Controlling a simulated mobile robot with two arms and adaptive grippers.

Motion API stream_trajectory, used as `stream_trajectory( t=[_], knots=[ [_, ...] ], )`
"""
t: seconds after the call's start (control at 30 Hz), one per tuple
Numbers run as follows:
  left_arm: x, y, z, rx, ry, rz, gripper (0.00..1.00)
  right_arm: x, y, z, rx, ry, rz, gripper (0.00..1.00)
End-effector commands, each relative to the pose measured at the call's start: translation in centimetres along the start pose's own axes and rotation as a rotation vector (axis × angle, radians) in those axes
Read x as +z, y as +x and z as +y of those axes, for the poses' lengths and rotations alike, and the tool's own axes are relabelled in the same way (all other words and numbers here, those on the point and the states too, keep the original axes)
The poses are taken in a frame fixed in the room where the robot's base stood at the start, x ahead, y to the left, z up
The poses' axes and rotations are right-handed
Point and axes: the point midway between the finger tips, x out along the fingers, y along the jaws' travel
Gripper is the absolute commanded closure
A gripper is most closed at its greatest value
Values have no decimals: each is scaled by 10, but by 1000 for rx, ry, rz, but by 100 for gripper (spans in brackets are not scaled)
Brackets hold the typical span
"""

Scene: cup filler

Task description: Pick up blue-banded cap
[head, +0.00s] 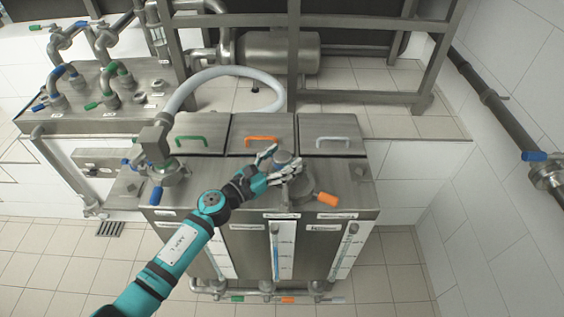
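A small round grey cap (284,157) shows between the fingers of my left gripper (285,163), at the front of the middle section of the steel tank top. No blue band can be made out on it at this size. The fingers lie on either side of the cap, spread apart; whether they press on it is too small to tell. Just in front is a round metal fitting (297,190) with an orange handle (327,199), partly hidden by the gripper. My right gripper is not in view.
The steel tank (350,185) has lids with green (190,140), orange (261,140) and white (332,141) handles. A pale hose (215,73) runs to a fitting with a blue handle (157,195) at left. A pipe rack (70,110) stands further left. Open tiled floor (390,270) lies at front right.

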Motion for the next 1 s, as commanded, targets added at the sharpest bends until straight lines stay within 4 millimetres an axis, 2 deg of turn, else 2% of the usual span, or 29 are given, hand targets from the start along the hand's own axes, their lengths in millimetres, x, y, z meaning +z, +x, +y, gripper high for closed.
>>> stream_trajectory(
  t=[0.03,0.4,0.5,0.83,1.0],
  knots=[
    [0,0,0,0,0,0,41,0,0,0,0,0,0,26],
    [-1,0,1,2,1,1,90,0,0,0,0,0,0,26],
    [-1,-1,1,2,1,2,100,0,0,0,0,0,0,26],
    [1,-1,1,1,3,3,100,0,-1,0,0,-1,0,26],
    [26,-1,2,0,10,1,100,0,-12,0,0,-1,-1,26]
  ],
)
